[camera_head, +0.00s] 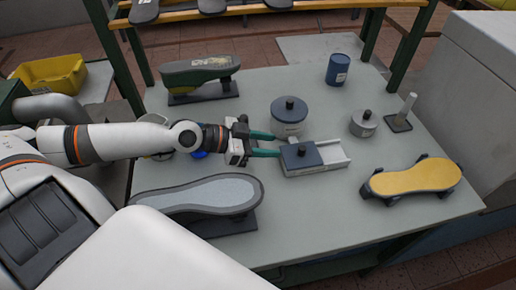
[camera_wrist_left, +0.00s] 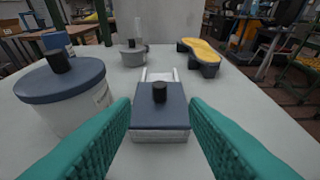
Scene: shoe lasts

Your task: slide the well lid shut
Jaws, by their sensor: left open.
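The well lid (camera_head: 299,155) is a dark blue-grey slab with a black knob. It sits on a small pale rectangular well box (camera_head: 326,166) on the table, whose light rails run out to the right of the lid. In the left wrist view the lid (camera_wrist_left: 161,118) is straight ahead, with the rails (camera_wrist_left: 160,75) beyond it. My left gripper (camera_head: 274,146) has two green fingers, spread open and empty. They point at the lid's left end, and the knob lies between their lines. I cannot tell whether the fingertips touch the lid. My right gripper is out of view.
A round pot with a blue lid (camera_head: 289,112) stands close behind the upper finger. A grey sole form (camera_head: 207,195) lies in front of the arm. A yellow-topped last (camera_head: 414,177), small round pot (camera_head: 363,124) and blue can (camera_head: 338,69) stand farther off. The front middle table is clear.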

